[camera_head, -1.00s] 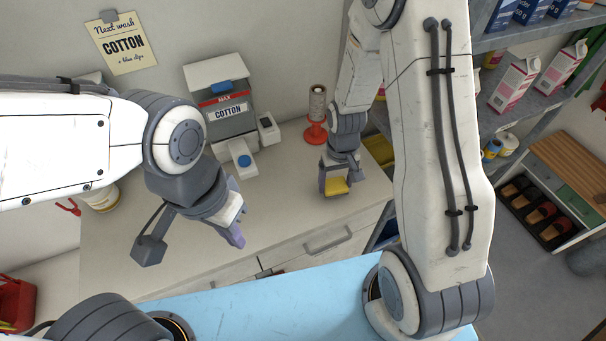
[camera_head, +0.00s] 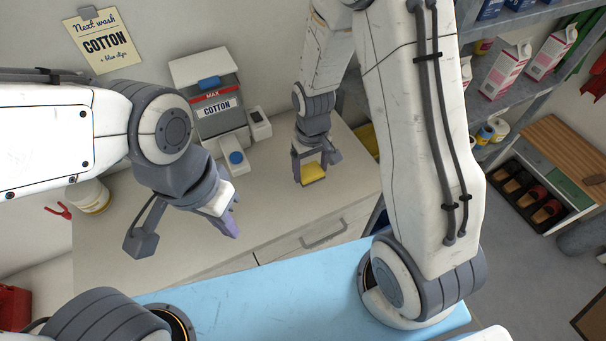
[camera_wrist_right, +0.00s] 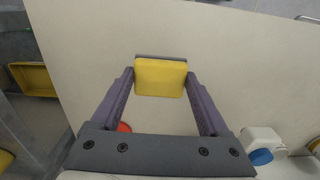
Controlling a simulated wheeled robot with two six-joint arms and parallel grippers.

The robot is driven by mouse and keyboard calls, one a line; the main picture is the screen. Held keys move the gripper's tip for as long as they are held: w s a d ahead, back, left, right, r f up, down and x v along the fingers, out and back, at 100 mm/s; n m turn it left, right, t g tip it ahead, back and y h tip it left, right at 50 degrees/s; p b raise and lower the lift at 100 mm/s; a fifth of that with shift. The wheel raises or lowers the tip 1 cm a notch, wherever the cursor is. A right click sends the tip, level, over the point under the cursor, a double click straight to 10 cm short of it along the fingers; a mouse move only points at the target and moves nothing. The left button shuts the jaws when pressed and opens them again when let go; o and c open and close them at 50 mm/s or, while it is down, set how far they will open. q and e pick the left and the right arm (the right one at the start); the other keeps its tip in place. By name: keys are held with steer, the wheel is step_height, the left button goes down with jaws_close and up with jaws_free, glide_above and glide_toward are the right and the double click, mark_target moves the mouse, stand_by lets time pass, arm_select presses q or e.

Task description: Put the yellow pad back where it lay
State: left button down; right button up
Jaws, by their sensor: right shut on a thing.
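The yellow pad (camera_head: 313,173) is a small block with a grey layer on one side. My right gripper (camera_head: 309,172) is shut on it over the pale worktop (camera_head: 268,205). The right wrist view shows the pad (camera_wrist_right: 160,77) pinched between the two fingertips. I cannot tell whether the pad touches the worktop or hangs just above it. My left gripper (camera_head: 226,217) hovers over the worktop's left part, apart from the pad; its finger gap does not show clearly.
A yellow tray (camera_wrist_right: 36,80) lies beyond the worktop edge. The worktop between my grippers is clear.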

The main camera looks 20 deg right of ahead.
mark_target(303, 178)
steer(key=shift+w+a+f, duration=0.55)
steer(key=shift+w+a, duration=0.05)
steer(key=shift+a, duration=0.2)
step_height(303, 178, down, 4)
steer(key=shift+r+p, duration=0.15)
steer(key=shift+p, duration=0.5)
steer(key=shift+f, duration=0.25)
